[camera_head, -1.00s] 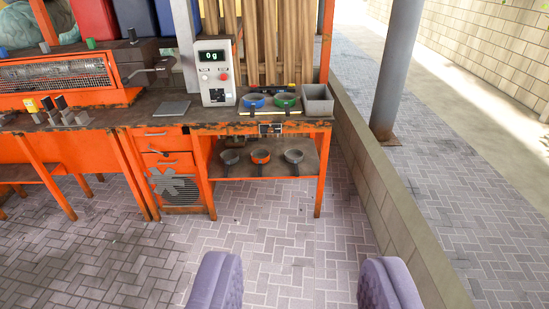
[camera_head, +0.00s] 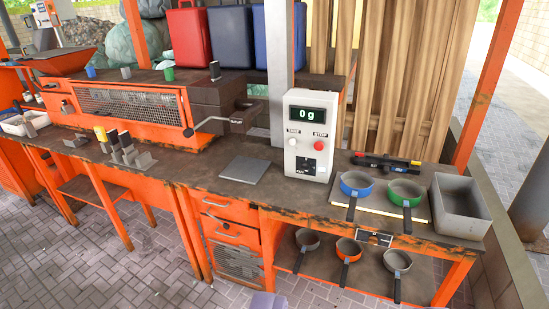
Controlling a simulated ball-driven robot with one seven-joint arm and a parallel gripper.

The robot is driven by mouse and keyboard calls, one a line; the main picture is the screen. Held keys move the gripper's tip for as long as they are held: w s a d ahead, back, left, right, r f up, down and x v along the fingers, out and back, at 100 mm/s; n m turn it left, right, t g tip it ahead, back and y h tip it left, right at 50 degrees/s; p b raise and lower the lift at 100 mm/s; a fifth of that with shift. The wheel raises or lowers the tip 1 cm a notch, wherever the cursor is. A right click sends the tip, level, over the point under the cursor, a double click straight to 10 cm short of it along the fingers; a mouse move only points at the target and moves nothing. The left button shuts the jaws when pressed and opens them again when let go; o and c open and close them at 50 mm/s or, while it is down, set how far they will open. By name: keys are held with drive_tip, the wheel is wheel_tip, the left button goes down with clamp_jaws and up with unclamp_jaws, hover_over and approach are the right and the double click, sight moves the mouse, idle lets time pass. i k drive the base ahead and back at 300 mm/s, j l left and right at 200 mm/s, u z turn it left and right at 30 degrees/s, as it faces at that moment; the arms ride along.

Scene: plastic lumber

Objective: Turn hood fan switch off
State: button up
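A white control box (camera_head: 309,135) stands on the workbench right of centre. Its dark display reads "0 g" in green. Below the display are a pale round button under a "TARE" label and a red round button (camera_head: 318,146) under a "STOP" label. A small black panel (camera_head: 305,166) sits low on the box front; its details are too small to read. No hood or part labelled as a fan switch can be made out. A small purple patch of my gripper (camera_head: 262,301) shows at the bottom edge, apart from the bench; the rest is out of frame.
The bench (camera_head: 165,164) has an orange frame. Blue (camera_head: 356,181) and green (camera_head: 405,190) pans and a grey bin (camera_head: 460,208) stand right of the box; several pans are on the lower shelf. A crank-handled machine (camera_head: 135,108) is left. Paved floor lies in front.

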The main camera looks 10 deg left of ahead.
sight(304, 167)
drive_tip(key=i+j+z, duration=0.25)
drive_tip(key=i+j, duration=0.15)
drive_tip(key=i, duration=0.15)
drive_tip(key=i+j+z, duration=0.25)
drive_tip(key=i+j, duration=0.25)
drive_tip(key=i+j+z, duration=0.45)
drive_tip(key=i+j, duration=0.6)
